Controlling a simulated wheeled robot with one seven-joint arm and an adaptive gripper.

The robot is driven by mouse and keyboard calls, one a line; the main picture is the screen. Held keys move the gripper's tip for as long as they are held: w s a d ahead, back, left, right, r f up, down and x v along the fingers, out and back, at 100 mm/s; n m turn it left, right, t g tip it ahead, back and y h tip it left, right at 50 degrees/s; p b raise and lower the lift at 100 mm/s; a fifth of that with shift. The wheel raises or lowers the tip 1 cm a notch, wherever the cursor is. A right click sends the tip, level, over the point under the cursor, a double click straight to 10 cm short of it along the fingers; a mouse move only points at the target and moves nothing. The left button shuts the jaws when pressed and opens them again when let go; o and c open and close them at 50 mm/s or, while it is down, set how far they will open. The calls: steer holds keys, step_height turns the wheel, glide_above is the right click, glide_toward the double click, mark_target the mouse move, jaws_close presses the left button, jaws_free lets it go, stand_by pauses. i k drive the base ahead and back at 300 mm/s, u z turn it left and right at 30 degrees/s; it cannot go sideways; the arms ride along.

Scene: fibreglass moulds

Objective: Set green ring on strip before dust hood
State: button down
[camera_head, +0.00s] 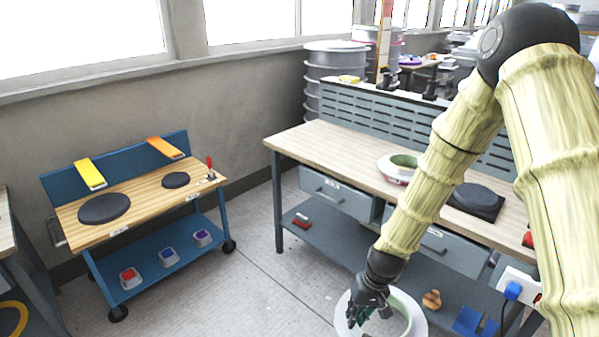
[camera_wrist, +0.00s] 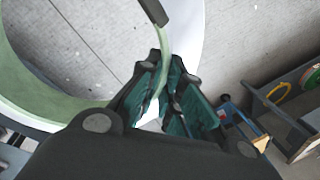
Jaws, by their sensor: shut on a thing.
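My gripper (camera_head: 368,310) is shut on the wall of a green ring with a white flange (camera_head: 416,318), low in front of the workbench. In the wrist view the ring (camera_wrist: 40,88) fills the upper left, with its wall between my fingertips (camera_wrist: 168,85). Another green and white ring (camera_head: 398,166) sits on the workbench top. A yellow strip (camera_head: 90,174) and an orange strip (camera_head: 165,148) lean at the back of the blue cart. I cannot make out which thing is the dust hood.
The workbench (camera_head: 315,142) bears a dark pad (camera_head: 475,201); its left end is bare.

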mark_target(353, 152)
steer(key=u, duration=0.4)
steer(key=i, duration=1.15)
steer(key=z, duration=0.5)
